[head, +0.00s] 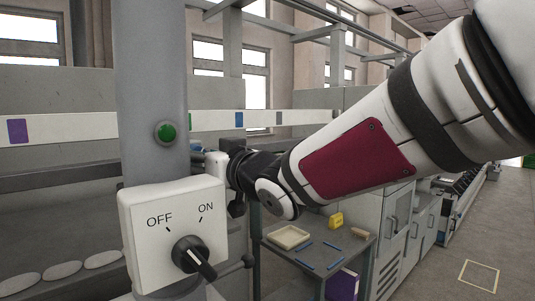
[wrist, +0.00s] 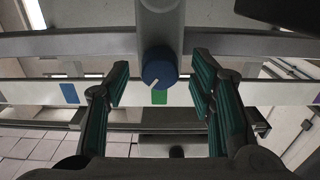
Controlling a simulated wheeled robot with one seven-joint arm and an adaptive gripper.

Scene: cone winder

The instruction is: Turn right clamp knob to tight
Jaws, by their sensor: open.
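My gripper (wrist: 158,86) is open, with one teal-padded finger on each side of the knob and a visible gap to both. The knob is not held. In the head view my arm reaches in from the upper right, and its gripper end is hidden behind the grey column and switch box. I cannot make out the blue knob there.
A white switch box (head: 150,248) with a black OFF/ON rotary switch (head: 192,256) stands in front on a grey column (head: 152,90) with a green button (head: 165,132). A grey table (head: 335,246) holds a tray and small items. Open floor lies at right.

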